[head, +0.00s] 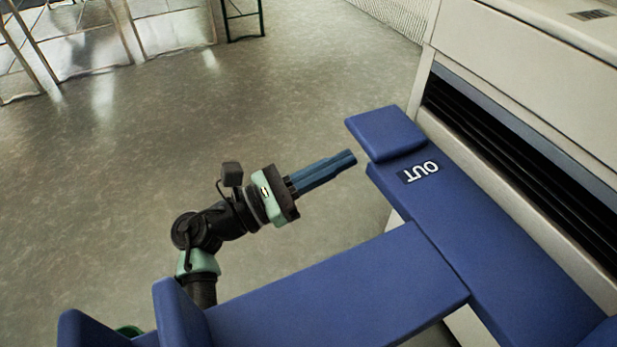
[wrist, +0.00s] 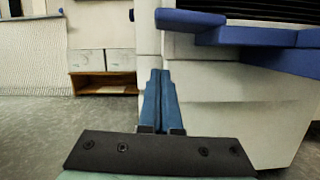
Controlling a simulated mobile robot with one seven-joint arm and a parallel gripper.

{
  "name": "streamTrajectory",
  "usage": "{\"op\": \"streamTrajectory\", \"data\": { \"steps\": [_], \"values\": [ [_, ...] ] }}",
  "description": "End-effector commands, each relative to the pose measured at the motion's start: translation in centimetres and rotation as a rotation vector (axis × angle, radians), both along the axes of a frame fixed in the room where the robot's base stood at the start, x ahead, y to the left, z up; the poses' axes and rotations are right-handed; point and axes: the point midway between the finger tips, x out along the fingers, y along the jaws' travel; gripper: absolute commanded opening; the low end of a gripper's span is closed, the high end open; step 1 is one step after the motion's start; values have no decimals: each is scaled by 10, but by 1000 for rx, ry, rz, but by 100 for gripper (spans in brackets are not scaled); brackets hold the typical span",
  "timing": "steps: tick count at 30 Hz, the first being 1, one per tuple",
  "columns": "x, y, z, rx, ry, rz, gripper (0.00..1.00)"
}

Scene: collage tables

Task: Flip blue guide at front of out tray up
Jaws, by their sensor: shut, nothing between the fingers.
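The blue out tray (head: 520,280) runs along the machine's front and carries a white "OUT" label. A long blue arm of it reaches to the lower left. A short blue flap (head: 385,131) lies roughly flat at the tray's far end, beside the label; it looks like the front guide. In the wrist view the flap (wrist: 188,19) shows edge-on at the top, above and slightly right of the fingertips. My gripper (head: 352,158) is shut and empty, its blue fingers pointing at the flap's near side with a gap. The fingers also show in the wrist view (wrist: 160,75).
Two upright blue plates, a nearer one (head: 180,312) and another (head: 85,332), stand at the lower left end of the long arm. The pale machine (head: 520,50) with a dark slot rises behind the tray. Open floor (head: 290,90) lies left of the flap.

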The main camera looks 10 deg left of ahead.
Motion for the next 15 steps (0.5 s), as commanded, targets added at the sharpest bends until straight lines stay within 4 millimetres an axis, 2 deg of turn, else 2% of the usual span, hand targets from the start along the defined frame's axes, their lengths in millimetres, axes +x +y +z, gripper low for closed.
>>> {"op": "streamTrajectory", "data": {
  "steps": [1,4,6,9,15],
  "values": [
    [6,-10,0,2,-2,-4,0],
    [15,-23,8,2,-3,-1,0],
    [13,-21,26,1,-2,2,0],
    [12,-21,37,2,-1,1,0],
    [11,-22,46,-1,1,0,0]
  ]
}}
